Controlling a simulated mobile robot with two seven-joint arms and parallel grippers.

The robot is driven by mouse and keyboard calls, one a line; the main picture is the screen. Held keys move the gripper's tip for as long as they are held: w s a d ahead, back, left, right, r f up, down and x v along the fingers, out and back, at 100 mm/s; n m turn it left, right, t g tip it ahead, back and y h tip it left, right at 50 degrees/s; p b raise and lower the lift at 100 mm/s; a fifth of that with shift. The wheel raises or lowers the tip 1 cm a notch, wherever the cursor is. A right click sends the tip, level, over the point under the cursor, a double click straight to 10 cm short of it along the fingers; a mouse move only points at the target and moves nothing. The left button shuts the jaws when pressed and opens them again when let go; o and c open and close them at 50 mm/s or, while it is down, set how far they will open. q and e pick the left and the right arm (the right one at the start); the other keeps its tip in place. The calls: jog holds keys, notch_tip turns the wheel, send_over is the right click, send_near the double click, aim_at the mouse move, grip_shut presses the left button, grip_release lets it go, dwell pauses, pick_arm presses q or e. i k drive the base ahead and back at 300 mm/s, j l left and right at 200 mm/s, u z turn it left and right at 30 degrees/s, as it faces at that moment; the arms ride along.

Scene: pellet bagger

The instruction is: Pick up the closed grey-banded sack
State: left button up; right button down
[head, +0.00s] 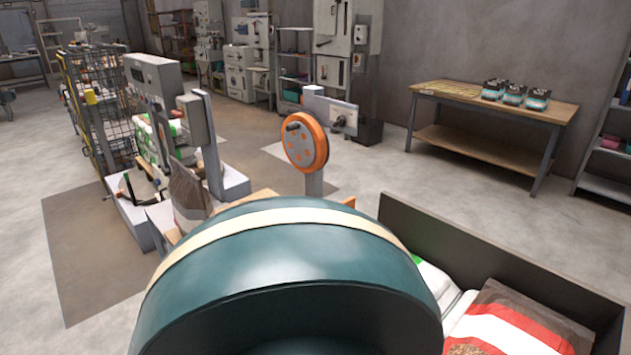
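I cannot make out a clearly grey-banded sack. A brown-grey sack (188,195) stands upright at the bagging machine, left of centre. Its lower part is hidden by a large teal rounded shape in front, and I cannot tell its band colour or whether it is closed. A brown and red sack with a white band (510,335) lies in a dark-walled bin (500,255) at the lower right. A white and green sack (435,285) lies beside it, partly hidden. Neither of my grippers is in view.
The teal shape with a cream band covers the lower middle. An orange wheel (304,142) on a post stands behind it. A wire cage (85,110) stands left. Floor before the table is clear.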

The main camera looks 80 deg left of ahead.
aim_at(191, 201)
jog(key=u, duration=3.4)
jog(key=z, duration=0.6)
jog(key=i+j+z, duration=0.1)
jog(key=j+z, duration=0.25)
jog(key=i+j+z, duration=0.1)
jog(key=z, duration=0.3)
jog(key=j+z, duration=0.35)
jog(key=k+j+z, duration=0.1)
jog(key=j+z, duration=0.3)
jog(key=j, duration=1.2)
jog(key=k+j, duration=0.1)
jog(key=j, duration=0.4)
